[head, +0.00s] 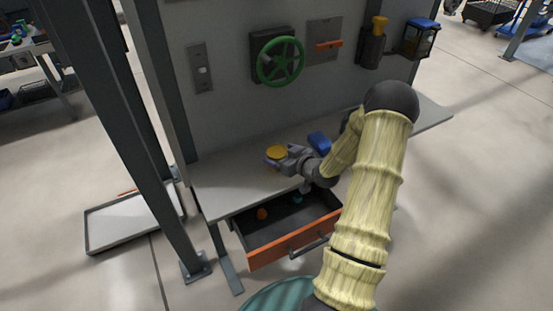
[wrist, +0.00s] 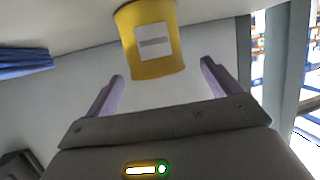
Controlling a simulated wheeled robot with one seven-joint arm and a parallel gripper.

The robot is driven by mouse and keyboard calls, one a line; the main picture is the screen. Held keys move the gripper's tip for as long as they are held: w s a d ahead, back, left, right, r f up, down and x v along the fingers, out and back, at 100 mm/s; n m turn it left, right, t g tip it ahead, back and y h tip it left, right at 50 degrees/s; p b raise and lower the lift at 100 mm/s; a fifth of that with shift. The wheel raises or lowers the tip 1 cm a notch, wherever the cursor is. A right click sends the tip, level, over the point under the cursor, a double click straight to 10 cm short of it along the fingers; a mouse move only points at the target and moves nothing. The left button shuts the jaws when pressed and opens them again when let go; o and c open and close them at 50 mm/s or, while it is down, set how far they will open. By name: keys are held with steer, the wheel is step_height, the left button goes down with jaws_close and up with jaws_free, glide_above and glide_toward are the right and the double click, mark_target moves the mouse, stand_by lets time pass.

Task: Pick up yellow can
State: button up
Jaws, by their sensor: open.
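The yellow can (head: 276,152) stands on the grey shelf (head: 232,184), below the wall panel. In the wrist view the yellow can (wrist: 152,42) shows a pale label and lies beyond the fingertips, between their lines. My gripper (head: 276,162) is open beside the can in the head view, partly overlapping it. In the wrist view the two fingers of my gripper (wrist: 162,72) are spread wide with empty space between them. I cannot tell whether a finger touches the can.
A blue object (head: 319,141) stands on the shelf behind my gripper. An open drawer (head: 290,243) below holds small items, including an orange one (head: 262,213). A green valve wheel (head: 281,61) sticks out from the panel. A grey post (head: 122,130) stands left.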

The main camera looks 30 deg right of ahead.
mark_target(277, 152)
steer(key=shift+p+x, duration=0.7)
steer(key=shift+x, duration=2)
steer(key=shift+d, duration=0.2)
steer(key=shift+r, duration=0.1)
steer(key=c, duration=1.3)
step_height(277, 152, up, 10)
steer(key=shift+r+b, duration=0.1)
steer(key=shift+b, duration=0.4)
